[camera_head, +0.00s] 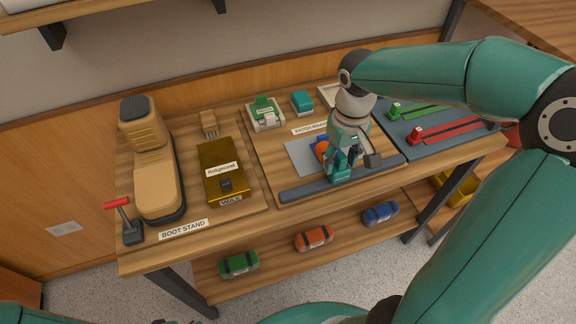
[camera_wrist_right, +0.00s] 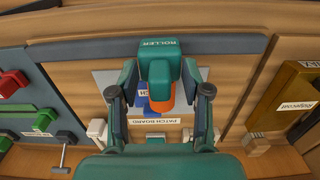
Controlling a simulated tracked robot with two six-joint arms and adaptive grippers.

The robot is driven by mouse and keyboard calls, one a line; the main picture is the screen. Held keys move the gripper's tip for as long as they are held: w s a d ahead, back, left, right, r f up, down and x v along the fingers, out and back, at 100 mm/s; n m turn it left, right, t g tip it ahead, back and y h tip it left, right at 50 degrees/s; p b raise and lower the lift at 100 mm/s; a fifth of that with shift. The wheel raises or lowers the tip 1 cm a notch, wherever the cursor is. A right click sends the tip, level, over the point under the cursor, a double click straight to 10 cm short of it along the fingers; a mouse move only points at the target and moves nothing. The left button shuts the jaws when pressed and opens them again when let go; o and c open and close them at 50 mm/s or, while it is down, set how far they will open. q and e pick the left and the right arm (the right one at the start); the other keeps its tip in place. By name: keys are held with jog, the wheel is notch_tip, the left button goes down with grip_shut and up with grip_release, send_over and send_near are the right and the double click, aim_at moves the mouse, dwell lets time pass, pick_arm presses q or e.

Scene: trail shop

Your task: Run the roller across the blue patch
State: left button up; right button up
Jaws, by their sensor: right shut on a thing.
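The roller has a teal handle marked ROLLER, seen in the right wrist view (camera_wrist_right: 158,68), and an orange roller part. My right gripper (camera_wrist_right: 160,92) is shut on the roller, one finger on each side of its handle. In the head view, the right gripper (camera_head: 343,160) points down over the grey sheet (camera_head: 298,157) on the patch board. The blue patch (camera_wrist_right: 143,95) lies on this sheet, partly hidden by the roller. It also shows in the head view (camera_head: 320,139) beside the orange part. I cannot tell whether the roller touches it.
A dark bar (camera_head: 310,188) runs along the board's front. A boot (camera_head: 152,165), a gold wax box (camera_head: 222,171) and a red-handled tool (camera_head: 124,215) stand left. A green device (camera_head: 264,112) and teal block (camera_head: 302,101) stand behind. A tray with green and red items (camera_head: 430,140) is right.

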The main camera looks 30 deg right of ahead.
jog(key=shift+s+d, duration=0.2)
jog(key=shift+d, duration=0.65)
jog(key=shift+s+d, duration=0.2)
jog(key=shift+d, duration=0.65)
jog(key=shift+s+d+p, duration=0.15)
jog(key=shift+s+d, duration=0.05)
jog(key=shift+d, duration=0.6)
jog(key=shift+s+d+p, duration=0.1)
jog(key=shift+s+d, duration=0.05)
jog(key=shift+d, duration=0.65)
jog(key=shift+s+d+p, duration=0.15)
jog(key=shift+s+d, duration=0.05)
jog(key=shift+d, duration=0.7)
jog(key=shift+s+d+p, duration=0.15)
jog(key=shift+s+d, duration=0.05)
jog(key=shift+d, duration=0.6)
jog(key=shift+s+d+p, duration=0.2)
jog(key=shift+d, duration=0.55)
jog(key=shift+s+d+p, duration=0.15)
jog(key=shift+s+d, duration=0.05)
jog(key=shift+d, duration=0.6)
jog(key=shift+s+d+r, duration=0.1)
jog(key=shift+d, duration=0.55)
jog(key=o, duration=1.8)
